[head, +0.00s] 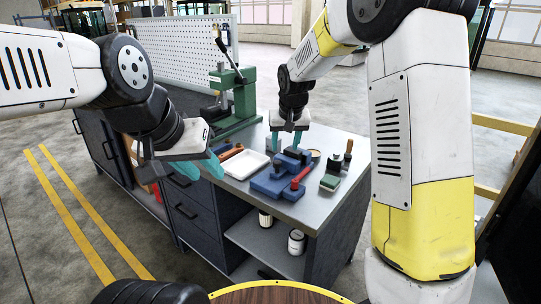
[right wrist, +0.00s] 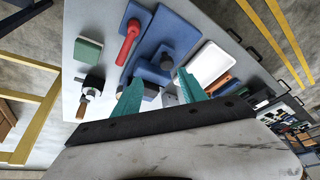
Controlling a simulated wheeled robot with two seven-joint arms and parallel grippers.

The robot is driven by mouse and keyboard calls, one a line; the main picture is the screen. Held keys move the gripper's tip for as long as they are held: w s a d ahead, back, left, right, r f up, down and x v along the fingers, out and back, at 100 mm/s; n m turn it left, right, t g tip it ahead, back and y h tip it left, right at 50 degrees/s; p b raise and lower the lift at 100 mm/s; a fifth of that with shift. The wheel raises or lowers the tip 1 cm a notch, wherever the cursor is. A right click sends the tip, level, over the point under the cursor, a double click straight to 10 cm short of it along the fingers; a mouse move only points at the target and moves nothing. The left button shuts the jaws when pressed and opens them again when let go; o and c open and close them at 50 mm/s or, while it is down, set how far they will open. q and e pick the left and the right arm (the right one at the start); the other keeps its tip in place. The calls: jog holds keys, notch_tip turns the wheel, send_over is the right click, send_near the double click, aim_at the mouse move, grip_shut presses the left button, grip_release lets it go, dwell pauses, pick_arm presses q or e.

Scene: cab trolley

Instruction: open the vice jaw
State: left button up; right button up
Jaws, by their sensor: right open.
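The blue vice (head: 270,187) sits on the grey bench top, and its red handle (head: 300,178) sticks out on the right side. In the right wrist view the blue vice (right wrist: 172,35) and red handle (right wrist: 128,42) lie beyond my fingertips. My right gripper (head: 288,141) points down behind the vice, open, with teal fingers apart; it also shows in the right wrist view (right wrist: 160,91). Nothing is clearly held between them. My left gripper (head: 202,169) hangs at the bench's left front edge, away from the vice, with its teal fingers apart and empty.
A white tray (head: 246,164) lies left of the vice. A green press (head: 238,98) stands at the back left. A bare strip of bench top runs along the right front.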

aim_at(277, 162)
jog(key=x, duration=0.3)
jog(key=a+x, duration=0.1)
jog(key=x, duration=0.6)
jog(key=shift+w+a+r, duration=0.15)
jog(key=shift+w+a, duration=0.15)
jog(key=shift+a, duration=0.05)
jog(key=shift+c, duration=0.4)
grip_shut()
dwell(0.5)
